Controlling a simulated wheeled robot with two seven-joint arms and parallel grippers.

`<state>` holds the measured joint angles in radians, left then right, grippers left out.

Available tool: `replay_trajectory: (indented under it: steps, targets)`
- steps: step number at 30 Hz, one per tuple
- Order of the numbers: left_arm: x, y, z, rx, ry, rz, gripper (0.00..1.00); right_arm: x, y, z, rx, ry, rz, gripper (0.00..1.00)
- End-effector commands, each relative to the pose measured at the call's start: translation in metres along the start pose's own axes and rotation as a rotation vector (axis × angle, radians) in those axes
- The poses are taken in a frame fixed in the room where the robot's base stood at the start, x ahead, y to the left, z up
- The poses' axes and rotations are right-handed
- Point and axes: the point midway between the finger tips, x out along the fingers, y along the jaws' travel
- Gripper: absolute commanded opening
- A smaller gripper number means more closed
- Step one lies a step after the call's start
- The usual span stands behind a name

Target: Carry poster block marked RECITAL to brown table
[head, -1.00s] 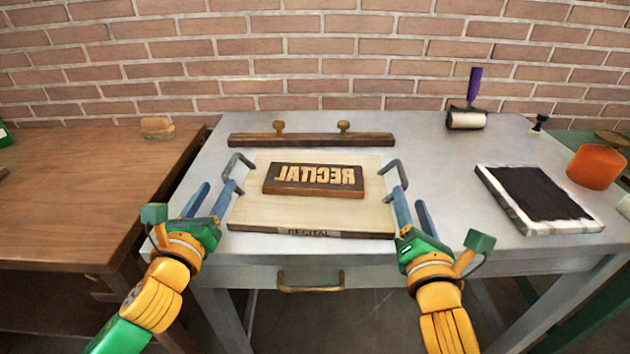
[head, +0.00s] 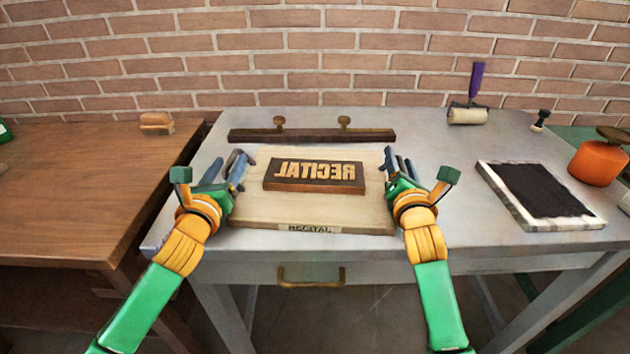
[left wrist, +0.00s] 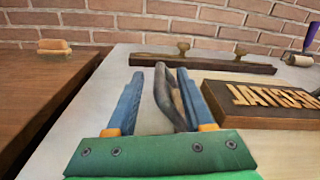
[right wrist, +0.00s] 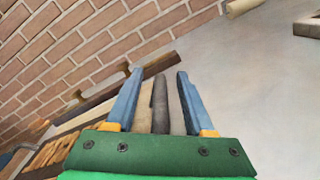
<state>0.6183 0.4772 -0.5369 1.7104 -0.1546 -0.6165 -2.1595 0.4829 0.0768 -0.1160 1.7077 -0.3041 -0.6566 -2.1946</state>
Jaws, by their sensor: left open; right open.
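The poster block marked RECITAL (head: 314,187), dark wood with raised mirrored letters, lies on a pale wooden board (head: 262,212) on the grey table. The board has a RECITAL label on its front edge and a grey handle on each side. My left gripper (head: 235,166) is open, its fingers on either side of the left handle (left wrist: 172,98). My right gripper (head: 398,165) is open, its fingers on either side of the right handle (right wrist: 160,103). Contact with the handles cannot be told. The brown table (head: 75,195) stands to the left.
A dark bar with two knobs (head: 312,135) lies behind the board. An ink slab (head: 540,192), a roller (head: 468,115) and an orange pot (head: 597,162) are on the right. A brush (head: 156,122) sits at the brown table's back; its middle is clear.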

Motion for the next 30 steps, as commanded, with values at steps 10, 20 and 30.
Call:
replay_trajectory:
  steps: [10, 20, 30]
  targets:
    - [-0.0002, 0.0001, 0.0, 0.0, 0.0, 0.0, 0.04, -0.0003, -0.0002, 0.0002, 0.0, 0.0, 0.0, 0.05]
    - [-0.0002, 0.0015, -0.0004, 0.001, 0.001, 0.004, 0.0, -0.0004, -0.0014, 0.0001, -0.002, -0.001, -0.003, 0.0]
    - [-0.0001, 0.0029, -0.0009, 0.003, 0.002, 0.008, 0.0, -0.0003, -0.0024, 0.0, -0.003, -0.001, -0.005, 0.0]
